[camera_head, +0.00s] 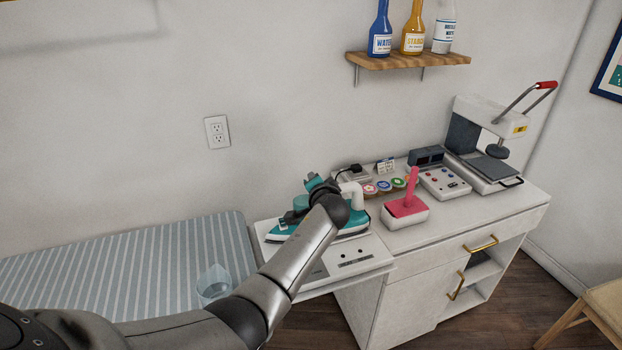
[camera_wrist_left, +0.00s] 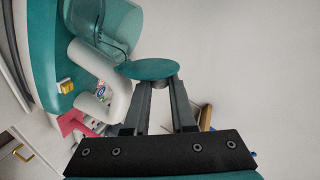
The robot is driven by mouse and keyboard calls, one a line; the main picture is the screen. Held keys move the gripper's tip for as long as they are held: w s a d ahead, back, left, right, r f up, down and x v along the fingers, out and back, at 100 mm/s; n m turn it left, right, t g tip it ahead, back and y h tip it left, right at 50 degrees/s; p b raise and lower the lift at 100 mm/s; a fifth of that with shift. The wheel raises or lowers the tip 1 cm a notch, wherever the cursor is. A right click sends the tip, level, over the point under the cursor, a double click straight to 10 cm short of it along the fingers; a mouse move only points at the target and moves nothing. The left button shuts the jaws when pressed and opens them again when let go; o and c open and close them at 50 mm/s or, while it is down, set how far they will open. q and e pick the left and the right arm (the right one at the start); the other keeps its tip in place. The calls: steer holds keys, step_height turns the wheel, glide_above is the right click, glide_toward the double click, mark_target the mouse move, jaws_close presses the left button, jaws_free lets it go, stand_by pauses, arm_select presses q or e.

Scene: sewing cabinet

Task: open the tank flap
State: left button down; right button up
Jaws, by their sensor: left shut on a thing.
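The teal iron (camera_head: 352,226) sits on its white station (camera_head: 372,252) in the head view, partly behind my left arm. In the left wrist view its translucent tank (camera_wrist_left: 108,28) is at the upper left, beside the white curved handle (camera_wrist_left: 116,104). The round teal tank flap (camera_wrist_left: 147,68) is at the tips of my left gripper (camera_wrist_left: 166,84), which is shut on it. The flap stands out beside the tank; its hinge is not clear. In the head view my left gripper is mostly hidden behind its wrist. My right gripper is not in view.
A striped ironing board (camera_head: 120,270) with a clear cup (camera_head: 214,284) is left of the station. A pink-handled tool in a white tray (camera_head: 405,216), a control box (camera_head: 443,182) and a heat press (camera_head: 487,140) stand to the right. A bottle shelf (camera_head: 408,61) is above.

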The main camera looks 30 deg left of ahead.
arm_select(q)
steer(key=shift+w+d+m+g+y, duration=0.35)
steer(key=shift+m+g, duration=0.25)
steer(key=shift+m, duration=0.2)
steer(key=shift+w, duration=0.1)
steer(key=c, duration=0.8)
jaws_free()
